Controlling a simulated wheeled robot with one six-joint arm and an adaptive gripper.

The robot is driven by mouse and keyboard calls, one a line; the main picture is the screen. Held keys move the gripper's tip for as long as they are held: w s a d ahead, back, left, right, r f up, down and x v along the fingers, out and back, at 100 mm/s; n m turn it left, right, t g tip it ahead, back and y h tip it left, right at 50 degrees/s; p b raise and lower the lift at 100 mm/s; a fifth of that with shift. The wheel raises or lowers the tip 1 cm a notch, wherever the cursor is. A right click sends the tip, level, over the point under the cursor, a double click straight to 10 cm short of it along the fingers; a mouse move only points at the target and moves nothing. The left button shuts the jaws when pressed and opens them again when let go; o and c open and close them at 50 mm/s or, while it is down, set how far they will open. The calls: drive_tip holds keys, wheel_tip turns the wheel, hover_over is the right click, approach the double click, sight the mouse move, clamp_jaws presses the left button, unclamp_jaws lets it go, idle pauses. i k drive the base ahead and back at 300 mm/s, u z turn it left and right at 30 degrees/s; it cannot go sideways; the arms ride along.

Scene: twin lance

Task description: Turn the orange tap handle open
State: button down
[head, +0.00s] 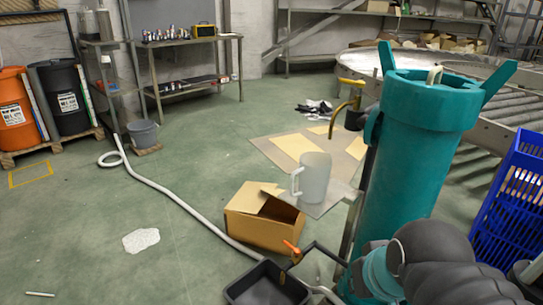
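The orange tap handle (291,246) is small and sits low in the head view, tilted up to the left. It joins a brass-coloured tap body (296,258) beside a dark bent bar or pipe (320,249). A black open tray (235,289) lies below and to the left of the tap, cut off by the picture's bottom edge. I cannot make out the handle's exact setting, and no water shows. My gripper cannot be made out. Grey and teal parts of my arm fill the bottom right, to the right of the tap.
An open cardboard box (252,226) stands just behind the tap. A translucent jug (315,178) stands on a small board (318,209). A pale hose (185,206) crosses the floor towards the tray. Blue crates (513,205) stand at right. The left floor is mostly clear.

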sight(297, 251)
drive_tip(key=z, duration=2.35)
drive_tip(key=k, duration=0.95)
drive_tip(key=u, duration=1.45)
drive_tip(key=i, duration=0.5)
